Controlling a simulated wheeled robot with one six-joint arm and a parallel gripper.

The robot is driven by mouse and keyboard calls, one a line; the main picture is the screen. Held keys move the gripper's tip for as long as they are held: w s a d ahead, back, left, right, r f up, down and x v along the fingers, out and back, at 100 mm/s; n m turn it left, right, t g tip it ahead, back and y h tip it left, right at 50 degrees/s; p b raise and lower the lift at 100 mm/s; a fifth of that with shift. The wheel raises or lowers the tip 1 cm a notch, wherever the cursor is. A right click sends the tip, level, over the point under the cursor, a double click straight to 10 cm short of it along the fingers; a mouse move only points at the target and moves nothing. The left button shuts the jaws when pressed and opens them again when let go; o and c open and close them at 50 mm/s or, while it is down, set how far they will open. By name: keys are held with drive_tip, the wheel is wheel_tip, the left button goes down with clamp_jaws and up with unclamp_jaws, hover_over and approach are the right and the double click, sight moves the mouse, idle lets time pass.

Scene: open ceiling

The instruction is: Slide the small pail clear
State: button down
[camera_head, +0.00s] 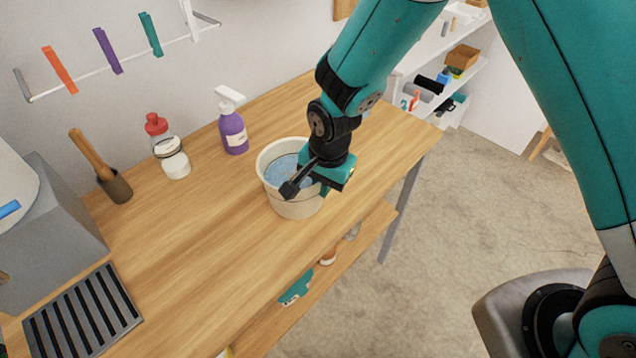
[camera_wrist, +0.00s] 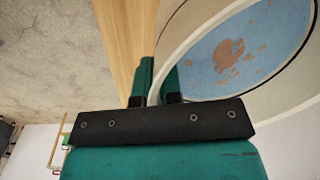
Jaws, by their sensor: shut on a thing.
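The small pail (camera_head: 292,207) is cream coloured and stands upright on the wooden table (camera_head: 190,235). It holds something blue, with a brownish patch visible in the wrist view. My gripper (camera_head: 318,182) is at the pail's right side in the head view and hides part of its rim. In the wrist view the pail's rim (camera_wrist: 185,50) runs down between the two teal fingers of my gripper (camera_wrist: 157,85), which are shut on it. The pail's base appears to rest on the table, though my gripper and the pail's side hide part of that area.
A purple spray bottle (camera_head: 234,133) stands behind the pail to the left. A red-capped jar (camera_head: 174,160) and a mortar with a pestle (camera_head: 115,186) stand farther left. A dark slatted rack (camera_head: 85,315) lies at the front left. The tabletop left of the pail is clear.

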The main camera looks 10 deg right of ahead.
drive_tip(key=shift+s, duration=0.2)
drive_tip(key=c, duration=1.2)
unclamp_jaws()
drive_tip(key=shift+a, duration=0.1)
drive_tip(key=shift+r, duration=0.45)
wheel_tip(320, 180, up, 16)
drive_tip(key=d+b, duration=0.1)
drive_tip(key=b, duration=0.1)
drive_tip(key=shift+s+d+r, duration=0.15)
drive_tip(key=shift+s+r, duration=0.05)
drive_tip(key=shift+s, duration=0.25)
